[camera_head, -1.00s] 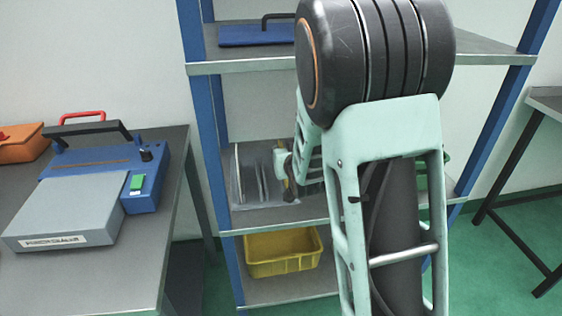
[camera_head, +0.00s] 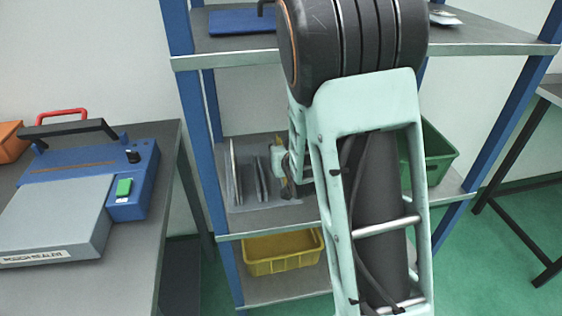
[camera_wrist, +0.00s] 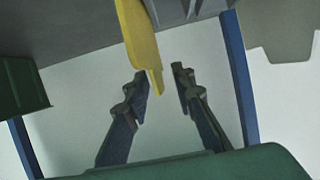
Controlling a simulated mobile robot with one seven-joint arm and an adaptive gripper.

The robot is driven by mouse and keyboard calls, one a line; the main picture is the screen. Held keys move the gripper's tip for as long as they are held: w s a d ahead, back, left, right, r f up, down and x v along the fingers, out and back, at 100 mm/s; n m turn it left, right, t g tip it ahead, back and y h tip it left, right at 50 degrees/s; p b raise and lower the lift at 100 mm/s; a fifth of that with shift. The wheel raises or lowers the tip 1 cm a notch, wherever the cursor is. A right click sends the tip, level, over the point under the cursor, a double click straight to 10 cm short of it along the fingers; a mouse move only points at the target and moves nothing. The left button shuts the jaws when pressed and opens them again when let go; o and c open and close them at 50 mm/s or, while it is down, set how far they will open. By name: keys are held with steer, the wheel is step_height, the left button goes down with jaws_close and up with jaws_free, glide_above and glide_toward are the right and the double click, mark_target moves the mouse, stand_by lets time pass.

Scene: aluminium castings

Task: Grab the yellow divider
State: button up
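The yellow divider (camera_wrist: 138,40) comes down from the top of the wrist view, and its narrow end shows in the gap between my fingertips. My gripper (camera_wrist: 160,74) is open. The divider's end is closer to the left finger, with a clear gap to the right one; I cannot tell whether it touches. In the head view my gripper (camera_head: 287,180) is small and partly hidden by my arm.
A grey rack with several thin plates (camera_head: 258,180) stands left of my gripper on the middle shelf. A green bin (camera_head: 432,155) stands to the right. A yellow bin (camera_head: 283,255) is on the shelf below. Blue posts (camera_head: 201,130) frame the shelves. A bench with a blue-grey sealer (camera_head: 60,215) stands left.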

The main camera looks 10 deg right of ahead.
steer(key=shift+c, duration=0.6)
jaws_close()
steer(key=shift+r, duration=0.1)
